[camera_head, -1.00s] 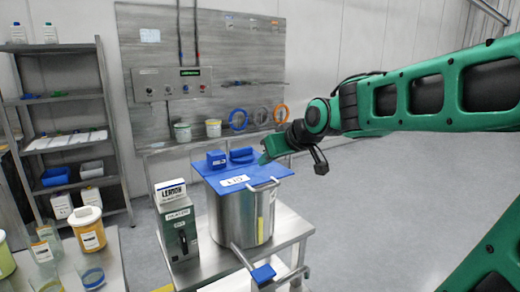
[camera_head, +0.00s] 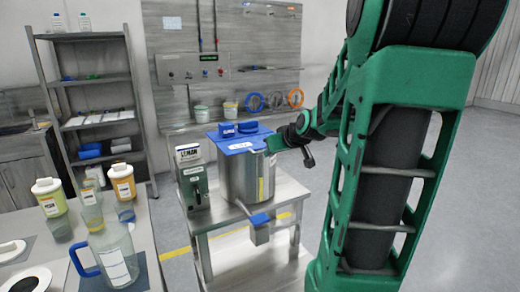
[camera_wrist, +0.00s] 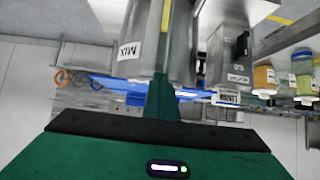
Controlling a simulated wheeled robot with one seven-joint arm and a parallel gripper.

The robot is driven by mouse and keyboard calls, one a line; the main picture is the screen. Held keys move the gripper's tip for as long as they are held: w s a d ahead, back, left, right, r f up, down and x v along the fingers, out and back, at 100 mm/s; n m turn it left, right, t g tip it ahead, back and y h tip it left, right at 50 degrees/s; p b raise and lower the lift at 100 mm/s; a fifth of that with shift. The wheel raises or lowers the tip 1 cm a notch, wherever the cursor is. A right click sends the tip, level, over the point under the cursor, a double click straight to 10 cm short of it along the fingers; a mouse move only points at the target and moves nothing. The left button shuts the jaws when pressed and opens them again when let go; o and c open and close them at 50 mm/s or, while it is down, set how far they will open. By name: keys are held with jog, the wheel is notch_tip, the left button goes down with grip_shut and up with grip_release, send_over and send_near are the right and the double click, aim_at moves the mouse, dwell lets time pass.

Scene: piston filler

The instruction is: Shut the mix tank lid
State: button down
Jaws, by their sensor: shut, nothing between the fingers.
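The mix tank (camera_head: 238,182) is a steel pot with a blue lid (camera_head: 238,145) lying about flat over its top. Blue blocks stand on the lid's back part. My gripper (camera_head: 274,144) is shut and empty at the lid's right edge; I cannot tell whether it touches. In the wrist view, which is upside down, the tank (camera_wrist: 145,35) shows a MIX label. The lid (camera_wrist: 118,87) is seen there nearly edge-on, and the shut fingers (camera_wrist: 163,84) overlap it. The seam between lid and rim is not clear.
The tank stands on a steel table (camera_head: 268,210) beside a green and grey control box (camera_head: 193,180). A blue-tipped handle (camera_head: 259,221) juts out in front. A table with a jug (camera_head: 115,255) and jars is at the left. Floor is clear to the right.

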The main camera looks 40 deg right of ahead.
jog(key=shift+s+d+f+g, duration=0.2)
jog(key=shift+s+f+g, duration=0.15)
jog(key=shift+f, duration=0.4)
jog(key=s+a+f, duration=0.1)
jog(key=s+a, duration=0.1)
jog(key=s, duration=0.5)
jog(key=shift+s+f, duration=0.15)
jog(key=shift+s, duration=0.15)
jog(key=s+a+f+m+g+y, duration=0.1)
jog(key=s+a+f+g, duration=0.2)
jog(key=s+a+g, duration=0.2)
jog(key=s+a+f+m+g+y, duration=0.1)
jog(key=s+a+g, duration=0.4)
jog(key=s+a, duration=0.5)
notch_tip(320, 180, down, 2)
jog(key=s+m, duration=0.1)
jog(key=s, duration=0.2)
jog(key=shift+a+m+y, duration=0.15)
jog(key=shift+m+y, duration=0.15)
